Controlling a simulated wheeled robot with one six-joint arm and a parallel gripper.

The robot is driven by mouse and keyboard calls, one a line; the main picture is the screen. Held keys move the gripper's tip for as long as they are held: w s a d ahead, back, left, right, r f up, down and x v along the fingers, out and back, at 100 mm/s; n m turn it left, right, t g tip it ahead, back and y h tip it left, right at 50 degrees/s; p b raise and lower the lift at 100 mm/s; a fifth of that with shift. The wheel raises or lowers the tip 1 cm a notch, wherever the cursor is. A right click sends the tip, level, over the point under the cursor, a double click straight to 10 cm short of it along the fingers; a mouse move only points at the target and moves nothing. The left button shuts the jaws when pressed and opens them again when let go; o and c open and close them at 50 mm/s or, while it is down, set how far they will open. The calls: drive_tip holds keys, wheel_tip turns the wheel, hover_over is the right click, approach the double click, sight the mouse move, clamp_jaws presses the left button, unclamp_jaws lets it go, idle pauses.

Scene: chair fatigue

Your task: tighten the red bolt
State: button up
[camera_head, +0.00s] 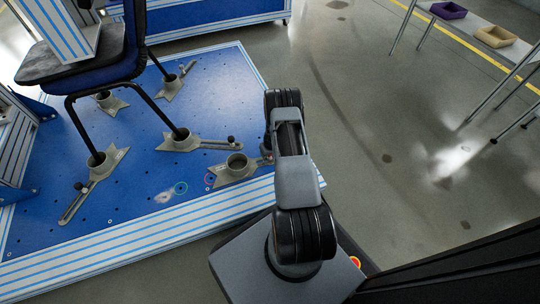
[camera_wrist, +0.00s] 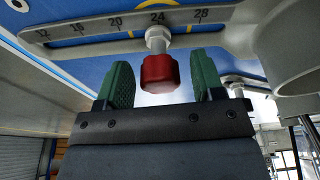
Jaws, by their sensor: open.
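The red bolt (camera_wrist: 158,73) shows in the wrist view, a red head on a pale shank set at the 24 mark of a grey slotted scale arm (camera_wrist: 98,28). My gripper (camera_wrist: 164,82) has two green fingers, spread apart, one on each side of the red head in the picture. There is a visible gap on both sides, and the fingers do not appear to touch it. I cannot tell the exact depth between fingertips and bolt. In the head view my arm hides the gripper and the bolt, near the nearest grey foot clamp (camera_head: 237,170).
A blue perforated platform (camera_head: 140,190) with a striped edge carries several grey clamps. A dark chair (camera_head: 80,66) stands on it, its legs in clamps. A table at upper right holds a purple bin (camera_head: 448,11) and a tan bin (camera_head: 495,37). Open floor lies right of my arm.

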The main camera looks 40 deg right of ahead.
drive_tip(key=shift+f+n+b, duration=0.2)
drive_tip(key=shift+n+b, duration=0.3)
drive_tip(key=shift+b, duration=0.5)
drive_tip(key=shift+d+n, duration=0.1)
drive_tip(key=shift+n, duration=0.3)
drive_tip(key=shift+r+n+y, duration=0.2)
drive_tip(key=shift+n+y, duration=0.2)
drive_tip(key=shift+n, duration=0.7)
drive_tip(key=c, duration=0.9)
drive_tip(key=shift+r+m+p, duration=0.15)
drive_tip(key=shift+m+p, duration=0.3)
drive_tip(key=shift+m, duration=0.75)
drive_tip(key=shift+m+h+p, duration=0.4)
drive_tip(key=shift+m+p, duration=0.15)
drive_tip(key=shift+m, duration=0.25)
drive_tip(key=shift+m+p, duration=0.3)
drive_tip(key=shift+p, duration=0.15)
